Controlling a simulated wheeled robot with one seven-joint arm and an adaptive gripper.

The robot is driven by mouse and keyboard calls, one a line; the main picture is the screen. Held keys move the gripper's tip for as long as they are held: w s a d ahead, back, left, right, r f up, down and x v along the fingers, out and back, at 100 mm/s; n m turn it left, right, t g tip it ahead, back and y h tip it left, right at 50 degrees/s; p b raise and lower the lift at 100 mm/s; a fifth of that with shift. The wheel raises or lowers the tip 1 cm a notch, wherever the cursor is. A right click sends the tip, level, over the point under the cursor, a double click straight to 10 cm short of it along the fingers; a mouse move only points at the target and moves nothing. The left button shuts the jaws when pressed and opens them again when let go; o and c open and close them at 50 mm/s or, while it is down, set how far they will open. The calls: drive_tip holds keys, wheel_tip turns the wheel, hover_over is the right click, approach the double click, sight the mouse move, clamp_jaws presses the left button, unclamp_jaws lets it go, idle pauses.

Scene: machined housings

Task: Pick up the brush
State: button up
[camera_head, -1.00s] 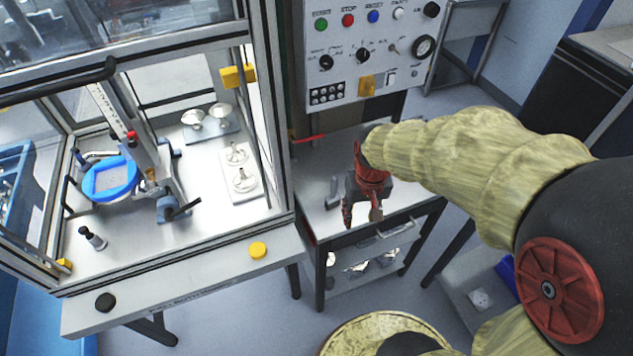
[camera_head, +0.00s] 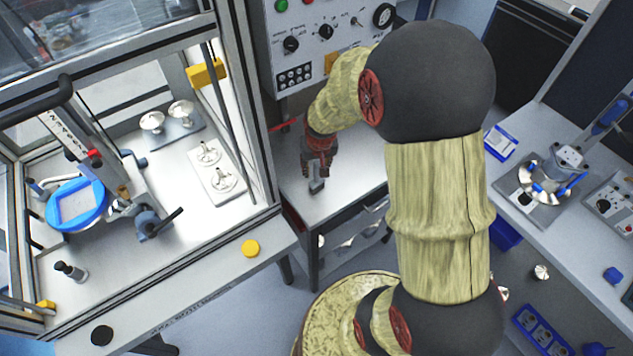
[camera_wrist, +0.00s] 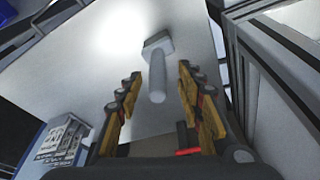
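The brush (camera_head: 316,185) is a small grey tool on the metal tabletop of the cart below the control panel. In the wrist view the brush (camera_wrist: 157,82) shows a round handle and a flat block-shaped head at its far end. My gripper (camera_head: 318,163) points down at the brush and partly hides it in the head view. In the wrist view my gripper (camera_wrist: 159,78) is open, with the handle between its two spread fingers. Clear gaps show on both sides, and neither finger appears to touch it. I cannot tell the exact height above the table.
A framed glass enclosure (camera_head: 262,110) stands close on the left, and the control panel (camera_head: 325,45) rises behind. A red rod (camera_head: 284,126) lies at the tabletop's back left. The tabletop (camera_head: 355,160) is clear to the right. Another workbench (camera_head: 545,225) with fixtures stands at right.

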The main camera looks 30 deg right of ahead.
drive_tip(key=x, duration=0.4)
drive_tip(key=shift+d+f, duration=0.15)
drive_tip(key=shift+d, duration=0.05)
drive_tip(key=shift+c, duration=1.1)
clamp_jaws()
